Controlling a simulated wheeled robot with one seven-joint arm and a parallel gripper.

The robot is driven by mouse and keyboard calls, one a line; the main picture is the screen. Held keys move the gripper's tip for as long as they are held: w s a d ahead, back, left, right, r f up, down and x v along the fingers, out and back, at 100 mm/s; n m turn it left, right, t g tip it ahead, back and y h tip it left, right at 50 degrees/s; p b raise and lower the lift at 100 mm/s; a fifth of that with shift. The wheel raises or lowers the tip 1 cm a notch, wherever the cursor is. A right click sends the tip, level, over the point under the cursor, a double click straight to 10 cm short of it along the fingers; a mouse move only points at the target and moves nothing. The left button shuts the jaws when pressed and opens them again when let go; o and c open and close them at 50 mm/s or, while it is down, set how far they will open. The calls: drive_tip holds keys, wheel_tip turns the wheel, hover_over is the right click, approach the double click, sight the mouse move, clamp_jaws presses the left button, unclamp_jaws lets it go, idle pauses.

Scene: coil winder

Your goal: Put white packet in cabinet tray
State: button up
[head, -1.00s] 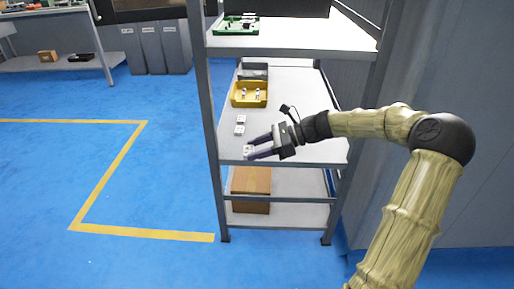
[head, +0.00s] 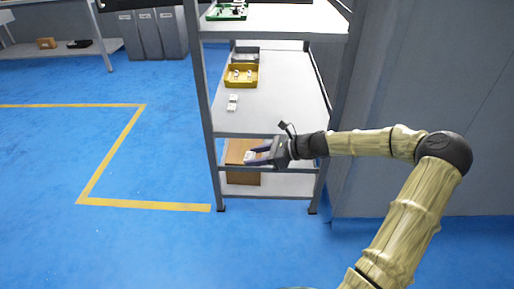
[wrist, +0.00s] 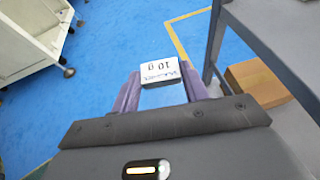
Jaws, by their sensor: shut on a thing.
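My gripper (head: 258,156) is shut on a small white packet (head: 249,157). In the wrist view the packet (wrist: 160,71) sits between the two purple fingertips (wrist: 160,88), its printed face reading "10 g" upside down. In the head view the gripper is in front of the grey shelf rack, below the edge of its middle shelf (head: 285,105). No cabinet or cabinet tray is clearly identifiable in these views.
A yellow bin (head: 241,76) with white items and a grey bin (head: 245,55) stand farther back on the shelf. A cardboard box (head: 243,178) is on the lower shelf. A white wheeled cart (wrist: 30,38) shows in the wrist view. Blue floor to the left is open.

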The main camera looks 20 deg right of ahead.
drive_tip(key=s+d+m+t+h+p, duration=0.1)
drive_tip(key=m+t+h+p, duration=0.1)
drive_tip(key=m+p, duration=0.1)
drive_tip(key=s+d+m+t+h+p, duration=0.1)
drive_tip(key=m+t+h+p, duration=0.1)
drive_tip(key=m+h+p, duration=0.1)
drive_tip(key=d+f+m+t+h+p, duration=0.1)
drive_tip(key=d+m+t+h+p, duration=0.1)
drive_tip(key=m+h, duration=0.1)
drive_tip(key=shift+s+t+p, duration=0.4)
